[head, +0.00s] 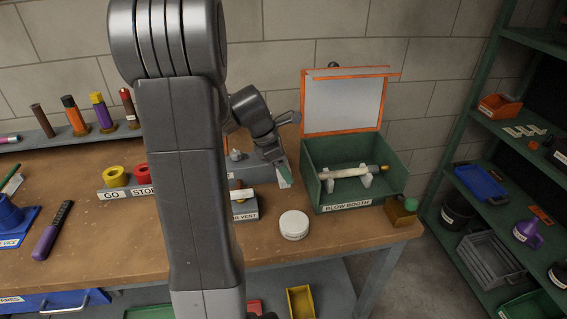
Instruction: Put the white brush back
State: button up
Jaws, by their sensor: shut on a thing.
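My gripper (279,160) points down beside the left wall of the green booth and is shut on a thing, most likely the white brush. Only a small teal part and a pale patch (285,178) show at the fingertips, and I cannot tell whether the pale patch is brush or a label behind. A grey block (257,166) stands just behind and left of the fingertips. I cannot tell whether the held thing touches it. My arm hides part of the bench left of it.
The booth (350,203), labelled BLOW BOOTH, holds a pale rod on white supports. A white round tub (294,225) and a box whose label ends in LVENT (244,208) stand in front. A green-capped jar (401,210) is at the bench's right edge. Shelves stand right.

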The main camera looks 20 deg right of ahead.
dwell(0.3)
jog(key=shift+f+b, duration=2.3)
jog(key=shift+f, duration=1.7)
jog(key=shift+f, duration=0.35)
jog(key=o, duration=0.9)
jog(key=o, duration=0.5)
jog(key=shift+o, duration=0.2)
jog(key=shift+r, duration=0.1)
